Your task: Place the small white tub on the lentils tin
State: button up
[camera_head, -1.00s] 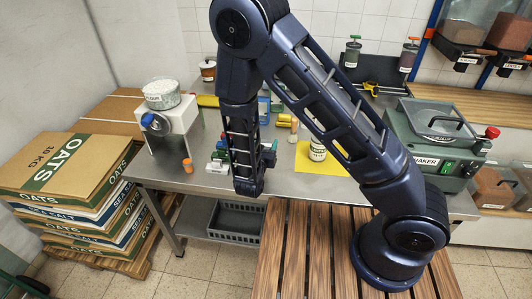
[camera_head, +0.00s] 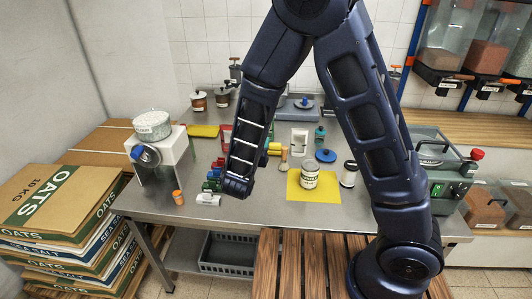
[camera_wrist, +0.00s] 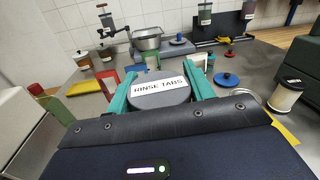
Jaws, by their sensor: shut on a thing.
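My gripper (camera_wrist: 158,84) is shut on a small round tub (camera_wrist: 160,97), which I take to be the small white tub. In the head view my arm hides the fingers and the held tub. A pale tin (camera_head: 310,178), probably the lentils tin, stands upright on the yellow mat (camera_head: 297,192), right of my wrist. Its label is too small to read.
A white jar with a dark lid (camera_head: 349,173) stands just right of the mat. A blue disc (camera_head: 325,155) lies behind it. A white labelled item (camera_head: 208,199) and an orange cup (camera_head: 178,197) are at the front left. Bare table lies left of the mat.

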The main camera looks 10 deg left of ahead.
jog(key=w+d+r+m+g+h, duration=0.2)
jog(key=w+d+r+m+h, duration=0.15)
jog(key=d, duration=0.35)
jog(key=w+d+r+m+g+h, duration=0.3)
jog(key=d+r+h, duration=0.15)
jog(key=d, duration=0.35)
jog(key=w+d+r+m+g+h, duration=0.2)
jog(key=w+d+r+m+h, duration=0.15)
jog(key=d, duration=0.35)
send_over(314, 163)
jog(key=shift+n+h, duration=0.3)
jog(key=shift+h, duration=0.15)
notch_tip(314, 163, down, 20)
jog(key=shift+s+f, duration=0.1)
jog(key=shift+f, duration=0.1)
jog(key=o, duration=1.1)
